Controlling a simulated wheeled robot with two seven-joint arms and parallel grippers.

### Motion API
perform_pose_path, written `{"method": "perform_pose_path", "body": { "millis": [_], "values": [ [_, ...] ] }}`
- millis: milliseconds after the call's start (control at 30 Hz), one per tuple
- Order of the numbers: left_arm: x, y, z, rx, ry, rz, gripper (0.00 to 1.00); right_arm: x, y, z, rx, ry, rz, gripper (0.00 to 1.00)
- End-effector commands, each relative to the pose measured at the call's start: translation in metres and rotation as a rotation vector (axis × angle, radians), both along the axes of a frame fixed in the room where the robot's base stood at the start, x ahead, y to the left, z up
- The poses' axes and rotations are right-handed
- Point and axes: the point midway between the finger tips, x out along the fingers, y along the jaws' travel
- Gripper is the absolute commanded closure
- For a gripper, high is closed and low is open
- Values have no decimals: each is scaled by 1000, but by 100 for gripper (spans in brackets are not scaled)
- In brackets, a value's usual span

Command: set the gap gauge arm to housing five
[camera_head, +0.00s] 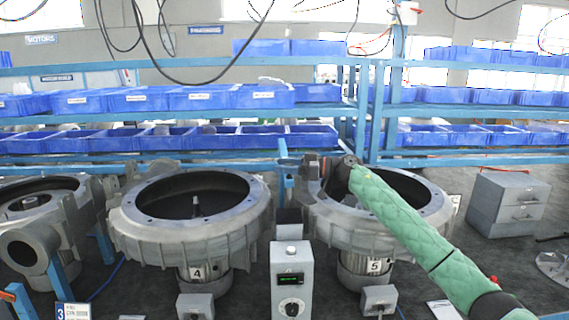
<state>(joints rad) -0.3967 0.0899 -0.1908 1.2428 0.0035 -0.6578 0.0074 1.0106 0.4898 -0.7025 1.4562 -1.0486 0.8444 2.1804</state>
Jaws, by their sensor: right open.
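Housing five (428,228) is a round grey metal ring at centre right, with a "5" label below it. Housing four (135,232), labelled "4", stands left of it. Between them is a grey box (291,262) with a lit green display and a knob. Above it rises a blue post (283,184) with a short crosspiece near its top, which looks like the gap gauge arm; its exact pointing is unclear. My right gripper (312,166) is open beside the crosspiece, over the left rim of housing five. Contact cannot be told. My left gripper is out of view.
Another housing (28,203) stands at the far left. Blue shelves with blue bins (225,97) run behind. A grey drawer cabinet (508,204) stands at the right. Small grey boxes (195,306) sit in front of the housings. Cables hang above.

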Motion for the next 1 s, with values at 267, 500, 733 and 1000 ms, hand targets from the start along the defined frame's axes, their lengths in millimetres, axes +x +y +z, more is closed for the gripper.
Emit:
{"method": "perform_pose_path", "body": {
  "millis": [267, 500, 733, 1000],
  "values": [
    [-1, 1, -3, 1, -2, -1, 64, 1, 3, -1, 0, 0, 0, 47],
    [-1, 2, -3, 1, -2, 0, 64, 1, 3, -1, 0, 0, 0, 81],
    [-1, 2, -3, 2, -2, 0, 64, 1, 2, 0, 0, 0, 0, 100],
    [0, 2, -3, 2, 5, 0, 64, 0, -26, -1, -1, 0, 41, 100]
  ]
}}
